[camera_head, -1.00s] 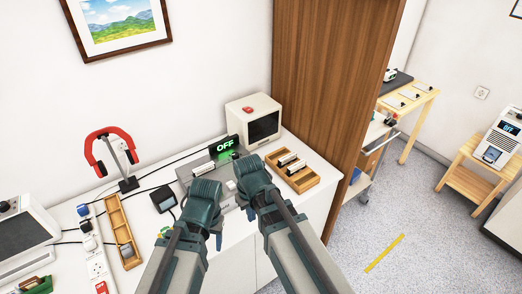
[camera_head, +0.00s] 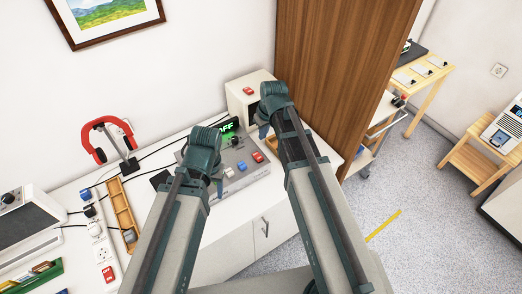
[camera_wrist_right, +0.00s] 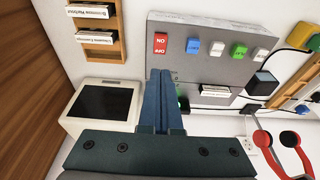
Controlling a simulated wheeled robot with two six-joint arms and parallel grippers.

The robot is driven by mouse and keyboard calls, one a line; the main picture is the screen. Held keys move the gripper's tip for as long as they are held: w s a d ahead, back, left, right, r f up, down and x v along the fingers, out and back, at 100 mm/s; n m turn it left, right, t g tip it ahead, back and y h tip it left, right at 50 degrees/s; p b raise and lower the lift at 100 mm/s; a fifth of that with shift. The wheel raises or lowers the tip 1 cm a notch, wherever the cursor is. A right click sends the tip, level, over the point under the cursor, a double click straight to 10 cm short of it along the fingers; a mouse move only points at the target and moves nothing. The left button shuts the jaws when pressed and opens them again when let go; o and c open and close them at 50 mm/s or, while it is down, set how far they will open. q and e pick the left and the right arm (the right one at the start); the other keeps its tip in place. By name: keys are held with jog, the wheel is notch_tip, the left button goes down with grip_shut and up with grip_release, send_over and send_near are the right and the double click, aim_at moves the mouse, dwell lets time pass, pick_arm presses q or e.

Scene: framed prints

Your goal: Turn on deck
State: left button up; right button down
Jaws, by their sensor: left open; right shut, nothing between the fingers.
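The deck (camera_head: 252,181) is a grey box on the white counter, with a display (camera_head: 227,125) whose green letters read as OFF, partly covered. Its front has a red button (camera_head: 258,157), a blue one (camera_head: 242,166) and a white one (camera_head: 229,172). In the right wrist view the deck (camera_wrist_right: 170,24) also shows a green button (camera_wrist_right: 239,51), and the red button (camera_wrist_right: 161,43) is lettered. My right gripper (camera_head: 263,133) is shut and empty over the deck's right side; its fingertips (camera_wrist_right: 160,72) appear close to the red button. My left gripper (camera_head: 217,186) is open by the deck's left side.
A boxy monitor (camera_wrist_right: 102,103) stands beside the deck, near the brown wooden panel (camera_head: 335,60). A wooden rack (camera_wrist_right: 96,40) holds labelled cassettes. Red headphones (camera_head: 101,125) on a stand, a wooden tray (camera_head: 123,207) and a power strip (camera_head: 104,254) are on the left.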

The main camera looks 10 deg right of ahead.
jog(key=shift+f, duration=0.15)
jog(key=b, duration=1.2)
send_near(260, 158)
jog(key=x, duration=0.5)
jog(key=shift+w+a+f, duration=0.2)
jog(key=shift+w, duration=0.15)
jog(key=shift+s+f+b, duration=0.15)
jog(key=shift+f+b, duration=0.5)
jog(key=shift+b, duration=0.2)
jog(key=shift+d, duration=0.1)
jog(key=shift+s+f+t+b, duration=0.35)
jog(key=shift+f+t+b, duration=0.2)
jog(key=shift+b, duration=0.3)
jog(key=shift+w+r, duration=0.15)
jog(key=shift+r, duration=0.05)
jog(key=shift+w+p, duration=0.1)
jog(key=shift+p, duration=0.2)
jog(key=shift+r, duration=0.1)
